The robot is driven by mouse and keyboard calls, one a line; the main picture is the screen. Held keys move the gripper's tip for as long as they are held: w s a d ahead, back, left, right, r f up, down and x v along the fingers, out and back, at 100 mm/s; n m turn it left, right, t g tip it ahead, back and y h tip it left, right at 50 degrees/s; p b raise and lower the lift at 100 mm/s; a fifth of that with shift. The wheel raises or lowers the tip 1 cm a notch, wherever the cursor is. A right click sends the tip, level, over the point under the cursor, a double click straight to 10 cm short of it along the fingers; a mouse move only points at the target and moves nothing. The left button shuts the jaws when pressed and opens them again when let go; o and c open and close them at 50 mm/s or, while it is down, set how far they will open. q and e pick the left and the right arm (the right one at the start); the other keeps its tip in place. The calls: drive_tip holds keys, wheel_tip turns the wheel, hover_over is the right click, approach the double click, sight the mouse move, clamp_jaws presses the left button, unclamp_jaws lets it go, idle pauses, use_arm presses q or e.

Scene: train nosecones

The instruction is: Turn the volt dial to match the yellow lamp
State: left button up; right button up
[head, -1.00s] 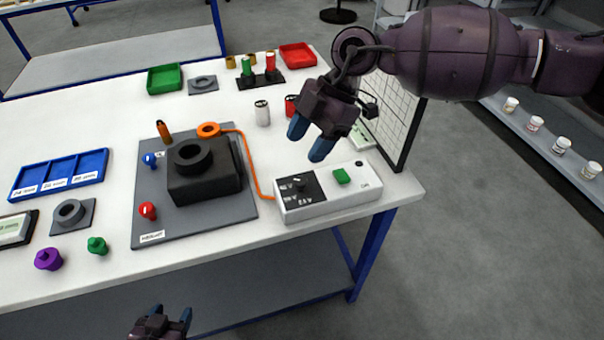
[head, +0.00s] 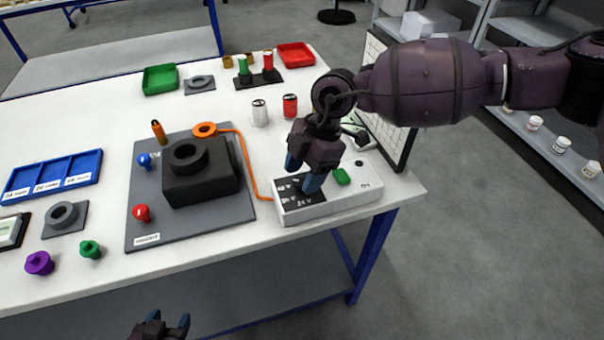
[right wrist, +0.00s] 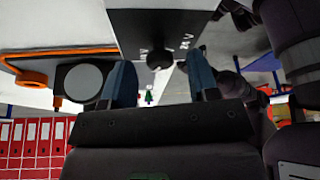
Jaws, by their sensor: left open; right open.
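The white control box (head: 340,205) sits at the table's front right, with a black panel bearing volt labels and a green button (head: 341,176). My right gripper (head: 303,174) is open just above the panel, fingers pointing down. In the right wrist view the dark volt dial (right wrist: 160,60) shows between the blue fingertips, with gaps on both sides; I cannot tell its setting. In the head view the gripper hides the dial. No lamp that is clearly yellow shows. My left gripper (head: 170,319) is open and empty at the bottom edge, below the table front.
An orange cable (head: 246,160) runs from the box to the grey board (head: 200,226), which carries a black block (head: 205,185), a red knob (head: 141,213) and a blue knob (head: 145,161). A grid panel (head: 390,130) stands behind the box. Two cans stand behind the gripper.

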drive_tip(key=shift+s+a+f, duration=0.1)
drive_tip(key=shift+a+f, duration=0.05)
drive_tip(key=shift+f, duration=0.2)
